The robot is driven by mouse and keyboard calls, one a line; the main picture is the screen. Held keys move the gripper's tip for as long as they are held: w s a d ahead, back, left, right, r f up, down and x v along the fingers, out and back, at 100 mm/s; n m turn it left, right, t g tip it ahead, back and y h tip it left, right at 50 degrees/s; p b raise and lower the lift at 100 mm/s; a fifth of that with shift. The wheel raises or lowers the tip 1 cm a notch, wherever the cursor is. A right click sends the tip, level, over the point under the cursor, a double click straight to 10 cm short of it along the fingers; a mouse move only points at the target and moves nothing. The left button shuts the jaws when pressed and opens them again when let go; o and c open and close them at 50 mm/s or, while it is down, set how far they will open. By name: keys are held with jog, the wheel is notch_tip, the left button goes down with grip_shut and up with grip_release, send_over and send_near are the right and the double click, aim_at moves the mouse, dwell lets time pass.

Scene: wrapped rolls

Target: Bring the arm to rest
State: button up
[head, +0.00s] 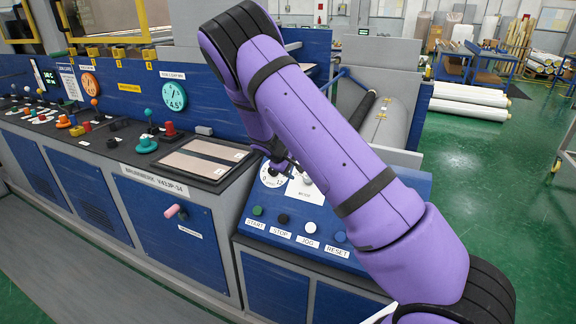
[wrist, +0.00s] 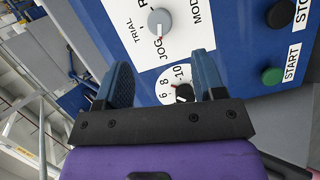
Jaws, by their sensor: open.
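My gripper (wrist: 162,64) is open and empty in the wrist view, its two blue-grey fingers apart in front of a blue control panel. Between and beyond the fingers are a grey mode knob (wrist: 159,21) on a white plate and a small white dial (wrist: 170,85) with a black knob. In the head view my purple arm (head: 318,135) is raised and bent, reaching across the panel from the lower right. My gripper is mostly hidden behind the arm there, close to the dial (head: 266,181). I cannot tell whether it touches the panel.
The blue sloped panel (head: 375,190) carries the green START button (head: 257,211), black STOP (head: 283,218), white JOG (head: 310,227) and blue RESET (head: 340,237). A long console (head: 225,178) with levers runs left. Rolls (head: 470,98) lie behind right; green floor (head: 515,200) is open at right.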

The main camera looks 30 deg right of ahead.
jog(key=s+a+r+m+t+y, duration=0.1)
jog(key=s+a+r+m+y, duration=0.15)
jog(key=s+r, duration=0.9)
jog(key=s+a+r+m+y, duration=0.25)
jog(key=s+r, duration=0.55)
jog(key=r, duration=0.6)
jog(key=s+a+r+t+y, duration=0.1)
jog(key=s+a+r, duration=0.1)
jog(key=s, duration=0.6)
jog(key=s+a+r+y, duration=0.1)
jog(key=s+a+r, duration=0.1)
jog(key=s, duration=0.6)
jog(key=s+a+r+t, duration=0.1)
jog(key=s+a+r, duration=0.1)
jog(key=s, duration=0.6)
jog(key=shift+a+r+n+t+y, duration=0.3)
jog(key=shift+r+y, duration=0.1)
jog(key=shift+r, duration=0.35)
